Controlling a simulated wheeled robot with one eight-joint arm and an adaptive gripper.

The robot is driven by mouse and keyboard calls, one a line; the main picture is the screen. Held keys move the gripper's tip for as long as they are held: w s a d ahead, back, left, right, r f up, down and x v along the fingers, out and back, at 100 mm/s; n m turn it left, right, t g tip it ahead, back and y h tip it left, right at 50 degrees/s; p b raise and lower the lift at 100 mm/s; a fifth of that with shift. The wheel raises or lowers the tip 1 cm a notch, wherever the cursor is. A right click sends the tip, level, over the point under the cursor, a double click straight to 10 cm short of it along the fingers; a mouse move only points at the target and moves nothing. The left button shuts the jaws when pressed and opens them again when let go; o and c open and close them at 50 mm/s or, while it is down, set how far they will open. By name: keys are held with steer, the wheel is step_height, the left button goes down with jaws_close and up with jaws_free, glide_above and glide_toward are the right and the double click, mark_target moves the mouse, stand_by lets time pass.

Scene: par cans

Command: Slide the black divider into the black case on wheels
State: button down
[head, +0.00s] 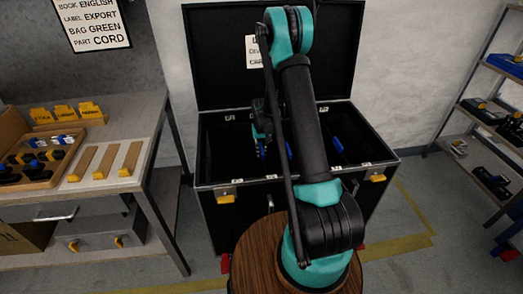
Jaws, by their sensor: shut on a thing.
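The black case on wheels (220,205) stands open in the middle, with metal edges and yellow latches. Its black lid (218,70) is raised against the wall. My gripper (262,137) is over the left middle of the case opening, pointing down, partly behind my own arm. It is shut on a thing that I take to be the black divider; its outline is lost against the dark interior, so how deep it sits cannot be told. Blue pieces (338,145) show inside the case; one is close to the gripper.
A bench (150,110) at the left holds a wooden tray (35,180), yellow bins (65,112) and a pale board with wooden strips (115,165). A shelf rack (490,120) stands at the right. A sign (92,22) hangs upper left. Floor between case and rack is clear.

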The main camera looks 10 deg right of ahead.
steer(key=shift+f, duration=0.2)
steer(key=c, duration=1.4)
jaws_free()
step_height(320, 180, up, 12)
